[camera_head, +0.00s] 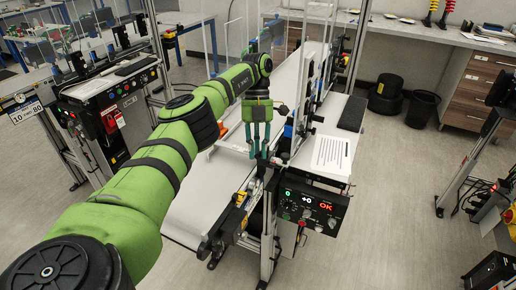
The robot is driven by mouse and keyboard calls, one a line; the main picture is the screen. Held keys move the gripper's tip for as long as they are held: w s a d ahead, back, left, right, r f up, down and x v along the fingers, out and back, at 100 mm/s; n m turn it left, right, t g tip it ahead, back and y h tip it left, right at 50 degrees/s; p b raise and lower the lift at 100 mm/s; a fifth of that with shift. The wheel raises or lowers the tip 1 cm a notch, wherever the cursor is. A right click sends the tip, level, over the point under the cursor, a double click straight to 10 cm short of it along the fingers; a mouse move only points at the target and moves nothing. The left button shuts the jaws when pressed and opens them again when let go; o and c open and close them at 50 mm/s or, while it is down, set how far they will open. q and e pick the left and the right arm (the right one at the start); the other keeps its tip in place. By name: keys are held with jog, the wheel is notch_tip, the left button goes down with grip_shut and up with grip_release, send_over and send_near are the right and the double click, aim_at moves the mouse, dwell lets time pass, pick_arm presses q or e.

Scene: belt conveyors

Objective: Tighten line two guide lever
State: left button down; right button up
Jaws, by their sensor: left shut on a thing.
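My left arm reaches in from the left, and my left gripper (260,143) points down over the near right side of the belt conveyor (200,195). Its fingers are shut on a small part at the guide rail, which I take to be the guide lever; the fingers hide most of it, so its angle cannot be told. My right gripper is not in view.
Another machine (110,95) stands at left. A workbench (440,35) runs along the back, with a black bin (422,108) below.

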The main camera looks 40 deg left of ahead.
pick_arm(q)
jog(key=c, duration=1.1)
grip_release()
notch_tip(320, 180, up, 10)
dwell(0.6)
